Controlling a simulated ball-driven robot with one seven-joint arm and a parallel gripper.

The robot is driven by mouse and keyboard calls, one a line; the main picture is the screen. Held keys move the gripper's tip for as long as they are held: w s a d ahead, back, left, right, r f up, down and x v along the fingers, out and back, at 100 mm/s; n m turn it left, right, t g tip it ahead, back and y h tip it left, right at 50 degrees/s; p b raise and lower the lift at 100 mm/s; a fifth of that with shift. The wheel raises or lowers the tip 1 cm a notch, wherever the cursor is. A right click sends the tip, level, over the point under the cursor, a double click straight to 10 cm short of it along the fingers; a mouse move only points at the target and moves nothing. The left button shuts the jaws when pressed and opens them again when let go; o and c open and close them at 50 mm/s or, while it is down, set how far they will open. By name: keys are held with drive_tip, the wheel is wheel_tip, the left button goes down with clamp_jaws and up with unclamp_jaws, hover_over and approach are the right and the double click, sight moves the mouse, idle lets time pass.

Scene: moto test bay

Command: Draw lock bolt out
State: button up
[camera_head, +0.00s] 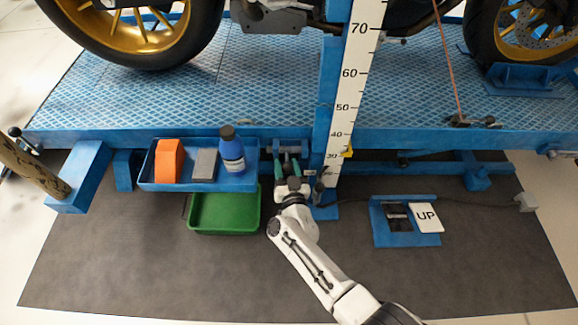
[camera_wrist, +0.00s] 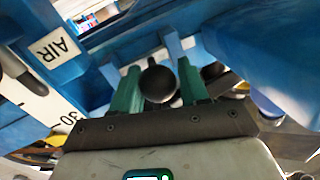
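My gripper (camera_head: 288,166) is at the front edge of the blue lift, just left of the white height scale. In the wrist view its two green fingers (camera_wrist: 160,88) stand apart, with a dark round knob (camera_wrist: 158,84) between them. The knob looks like the end of the lock bolt. It sits very close to both fingers; I cannot tell whether they touch it. The bolt's shaft and its hole are hidden behind the knob. In the head view my gripper covers the bolt.
A blue tray (camera_head: 147,172) with an orange block (camera_head: 169,160), a grey block (camera_head: 205,164) and a blue bottle (camera_head: 231,150) hangs left of my gripper. A green bin (camera_head: 224,212) is below it. A pedal with an UP plate (camera_head: 426,218) lies right.

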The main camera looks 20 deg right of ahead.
drive_tip(key=o, duration=0.4)
drive_tip(key=shift+a, duration=0.25)
drive_tip(key=shift+c, duration=0.2)
drive_tip(key=shift+d, duration=0.1)
drive_tip(key=s+a+p, duration=0.1)
drive_tip(key=s+p, duration=0.3)
drive_tip(key=s, duration=0.6)
drive_tip(key=shift+s+a+p, duration=0.15)
drive_tip(key=shift+s+p, duration=0.2)
drive_tip(key=shift+p, duration=0.05)
drive_tip(key=shift+a, duration=0.1)
